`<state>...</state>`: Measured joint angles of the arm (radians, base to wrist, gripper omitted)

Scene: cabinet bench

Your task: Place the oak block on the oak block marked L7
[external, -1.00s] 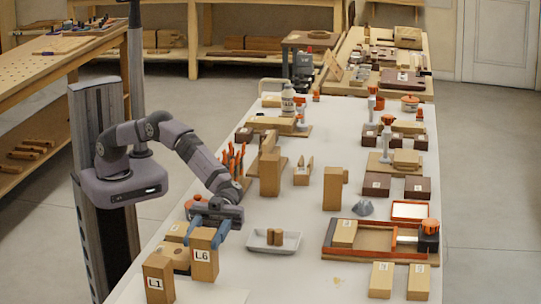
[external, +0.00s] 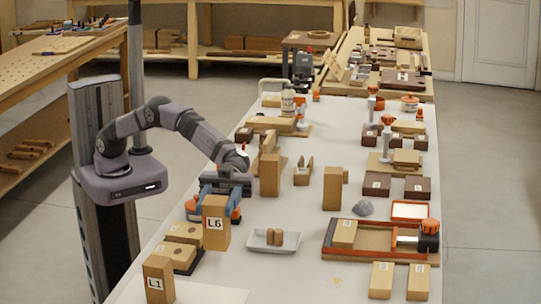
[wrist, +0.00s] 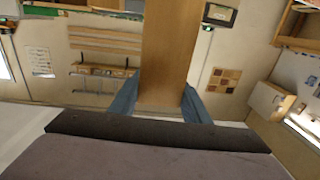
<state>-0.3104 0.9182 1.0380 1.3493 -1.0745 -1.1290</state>
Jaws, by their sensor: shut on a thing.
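My gripper (external: 219,190) is shut on an oak block marked L6 (external: 216,225), with a blue finger on either side. The block is upright and looks raised above the white bench. In the wrist view the held block (wrist: 171,50) stands between the blue fingers and extends up past the picture's top edge. An upright oak block marked L1 (external: 158,282) stands at the near left corner. Upright oak blocks stand farther back, one at mid-bench (external: 270,174) and one to its right (external: 333,188). I cannot read an L7 mark on any block.
Low oak pieces (external: 186,232) lie left of the held block. A white dish (external: 274,248) with small wooden pieces is to its right. An orange-edged tray (external: 375,263) and loose blocks (external: 381,280) are farther right.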

